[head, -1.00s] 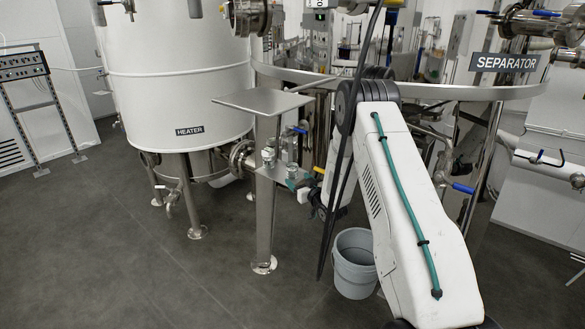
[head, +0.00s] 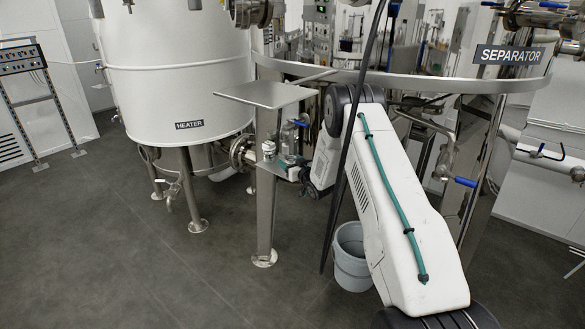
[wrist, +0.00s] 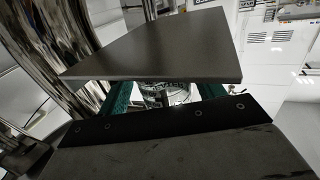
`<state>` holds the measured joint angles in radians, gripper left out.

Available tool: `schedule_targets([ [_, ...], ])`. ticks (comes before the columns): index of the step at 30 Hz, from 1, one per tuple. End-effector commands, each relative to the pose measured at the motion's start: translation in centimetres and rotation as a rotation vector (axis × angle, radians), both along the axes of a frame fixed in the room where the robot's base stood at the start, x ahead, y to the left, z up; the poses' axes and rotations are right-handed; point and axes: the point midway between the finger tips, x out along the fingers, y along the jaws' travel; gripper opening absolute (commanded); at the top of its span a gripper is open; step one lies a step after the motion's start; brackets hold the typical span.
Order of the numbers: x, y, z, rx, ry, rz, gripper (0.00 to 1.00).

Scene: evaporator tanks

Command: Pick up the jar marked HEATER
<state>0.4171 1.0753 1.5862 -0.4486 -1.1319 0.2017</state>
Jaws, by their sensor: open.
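A small glass jar (head: 269,151) stands on a low steel shelf (head: 268,168) beneath a flat steel plate (head: 265,94), in front of the large white tank marked HEATER (head: 180,80). My gripper (head: 290,162) reaches in from the right at shelf height, just right of that jar. In the wrist view my gripper (wrist: 166,93) is open, its green fingers to either side of a glass jar (wrist: 156,97) lying ahead. The plate hangs over the fingers and hides the jar's upper part. The jar's marking is too small to read, and I cannot tell whether the fingers have reached around it.
The overhanging plate is close above my gripper. A steel post (head: 266,215) carries the shelf. A grey bucket (head: 350,258) stands on the floor below my arm. A steel ring and tank marked SEPARATOR (head: 509,55) are at right. Floor at left is clear.

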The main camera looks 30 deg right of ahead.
Motion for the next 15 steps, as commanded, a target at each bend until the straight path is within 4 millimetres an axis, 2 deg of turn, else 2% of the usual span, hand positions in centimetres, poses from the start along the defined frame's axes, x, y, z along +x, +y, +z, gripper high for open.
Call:
schedule_targets([
  [1, 0.01, 0.07, 0.01, 0.000, 0.000, 0.001, 0.59],
  [6, 0.03, 0.18, 0.01, 0.000, 0.000, 0.002, 0.15],
  [15, 0.06, 0.25, 0.15, 0.000, -0.001, 0.003, 0.14],
])
